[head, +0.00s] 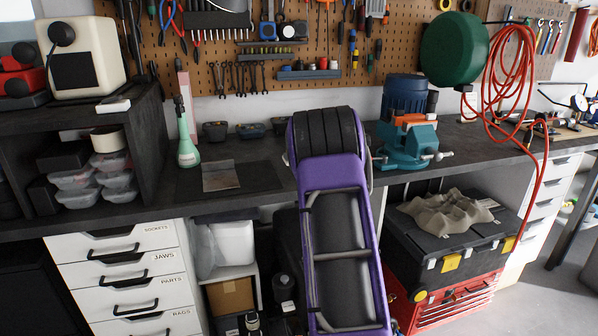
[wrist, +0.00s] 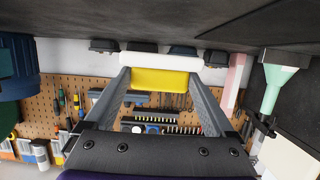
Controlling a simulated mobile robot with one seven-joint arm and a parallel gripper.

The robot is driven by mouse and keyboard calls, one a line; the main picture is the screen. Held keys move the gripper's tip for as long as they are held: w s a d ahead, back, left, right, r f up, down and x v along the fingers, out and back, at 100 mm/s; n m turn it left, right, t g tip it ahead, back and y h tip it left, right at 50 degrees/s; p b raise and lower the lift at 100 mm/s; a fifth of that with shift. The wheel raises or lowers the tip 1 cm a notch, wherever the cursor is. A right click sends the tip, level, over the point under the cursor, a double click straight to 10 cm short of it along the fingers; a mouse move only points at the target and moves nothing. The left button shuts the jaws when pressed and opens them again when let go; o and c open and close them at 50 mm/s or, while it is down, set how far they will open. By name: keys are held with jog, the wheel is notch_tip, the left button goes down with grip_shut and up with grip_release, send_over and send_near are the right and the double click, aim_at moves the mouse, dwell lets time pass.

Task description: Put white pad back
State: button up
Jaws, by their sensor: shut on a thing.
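My gripper (wrist: 161,84) is shut on a small block with a white strip and a yellow face, which I take as the white pad (wrist: 159,62). The two grey fingers press its ends in the wrist view, where the scene appears upside down. The pad is close to the dark bench surface; whether it touches is unclear. In the head view my purple arm hides the gripper and pad. A small flat white item (head: 114,107) lies on top of the dark shelf unit at left.
The dark bench (head: 260,176) holds a green-white bottle (head: 187,150), a flat grey sheet (head: 220,176), small dark bins (head: 250,131) along the wall and a blue-green vise (head: 408,148) at right. A beige machine (head: 84,52) stands on the shelf unit. The bench front is mostly clear left of my arm.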

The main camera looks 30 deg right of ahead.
jog(key=shift+f+b, duration=0.45)
jog(key=shift+f, duration=1.55)
jog(key=shift+f, duration=0.15)
jog(key=o, duration=1.1)
jog(key=shift+c, duration=0.2)
jog(key=shift+r, duration=0.2)
jog(key=v, duration=1.2)
